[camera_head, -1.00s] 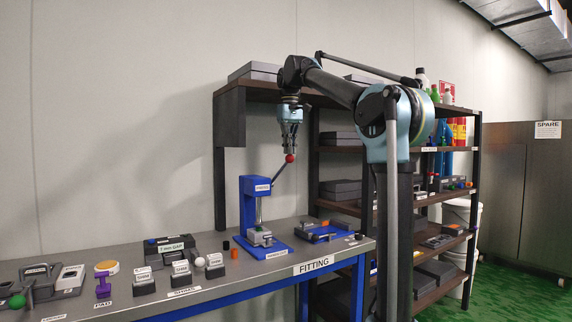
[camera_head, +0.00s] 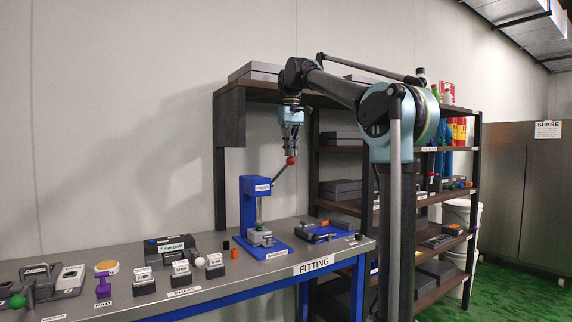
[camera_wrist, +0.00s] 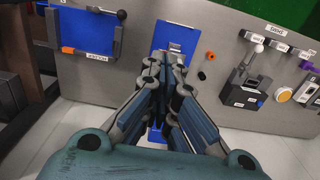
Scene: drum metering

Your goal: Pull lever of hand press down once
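The blue hand press (camera_head: 248,205) stands upright on the bench, with a grey part low in it. Its lever (camera_head: 281,171) slants up to the right and ends in a red ball knob (camera_head: 291,160). My gripper (camera_head: 291,153) points down just above the knob, at or nearly at contact; I cannot tell if it touches. In the wrist view my gripper's fingers (camera_wrist: 164,68) come together at the tips with nothing visible between them. They hide the knob and lever there. The press's blue base (camera_wrist: 176,36) shows beyond the fingertips.
A blue tray (camera_head: 325,232) lies right of the press. Black and orange small cylinders (camera_head: 235,253) stand left of it, then several labelled blocks (camera_head: 181,276). A shelf board (camera_head: 268,88) hangs behind my arm. A dark shelf rack (camera_head: 478,190) stands at right.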

